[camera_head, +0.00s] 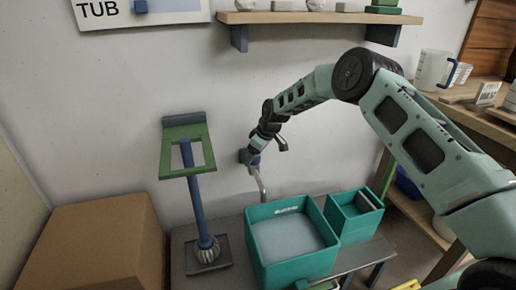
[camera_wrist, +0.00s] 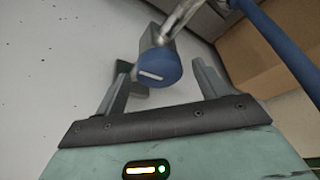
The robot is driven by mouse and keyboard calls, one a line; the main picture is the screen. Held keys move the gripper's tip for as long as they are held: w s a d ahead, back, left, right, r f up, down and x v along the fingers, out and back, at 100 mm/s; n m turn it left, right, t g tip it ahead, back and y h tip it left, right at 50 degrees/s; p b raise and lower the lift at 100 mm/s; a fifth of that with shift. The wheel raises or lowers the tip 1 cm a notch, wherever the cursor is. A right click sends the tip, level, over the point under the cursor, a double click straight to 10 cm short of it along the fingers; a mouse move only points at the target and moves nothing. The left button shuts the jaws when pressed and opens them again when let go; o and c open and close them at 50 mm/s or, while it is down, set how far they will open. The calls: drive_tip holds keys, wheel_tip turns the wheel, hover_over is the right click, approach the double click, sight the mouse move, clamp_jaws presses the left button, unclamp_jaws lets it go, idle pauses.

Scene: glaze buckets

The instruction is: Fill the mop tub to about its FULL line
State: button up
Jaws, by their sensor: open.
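The teal mop tub (camera_head: 326,262) stands on a low grey bench against the wall. A flat pale grey-blue surface shows inside, below the rim, with a small white mark on the back inner wall; I cannot read the mark. A wall tap with a curved metal spout (camera_head: 262,186) points down at the tub's back left corner. I cannot tell whether water runs. My gripper (camera_head: 256,148) is at the tap. In the wrist view my open gripper (camera_wrist: 160,85) has a finger on each side of the tap's round blue knob (camera_wrist: 160,66), which bears a white stripe.
A smaller teal bucket (camera_head: 355,216) stands right of the tub. A cardboard box (camera_head: 95,245) is at far left. A shelf (camera_head: 310,18) runs above; a workbench with a jug (camera_head: 432,70) is at right.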

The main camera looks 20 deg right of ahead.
drive_tip(key=p+v, duration=0.1)
drive_tip(key=v, duration=1.6)
drive_tip(key=shift+s, duration=0.15)
